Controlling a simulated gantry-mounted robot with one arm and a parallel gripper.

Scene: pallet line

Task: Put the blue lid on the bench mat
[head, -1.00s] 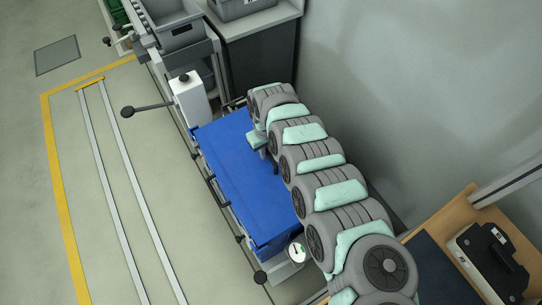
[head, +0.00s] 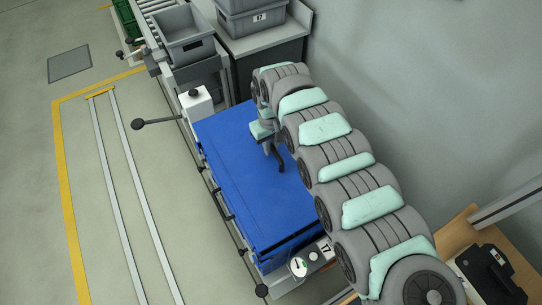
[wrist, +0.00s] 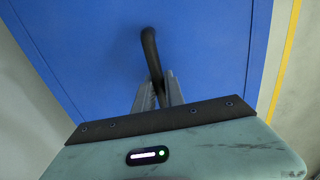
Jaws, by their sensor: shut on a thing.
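The blue lid (head: 235,165) is a wide flat panel with a dark upright handle. It lies level over a blue container (head: 288,245) at the middle of the head view; I cannot tell whether the two touch. My gripper (head: 277,160) is over the lid, shut on its handle. In the wrist view, the fingers (wrist: 158,92) close around the black handle (wrist: 150,48), with the blue lid (wrist: 80,45) filling the background. The bench mat cannot be made out now; my arm covers part of the wooden bench (head: 455,228) at lower right.
A black case (head: 492,272) stands on the bench. A grey tote (head: 187,48) sits on the roller conveyor at upper left, with stacked grey bins (head: 250,20) beside it. A lever (head: 150,122) sticks out left of the container. The wall is at right.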

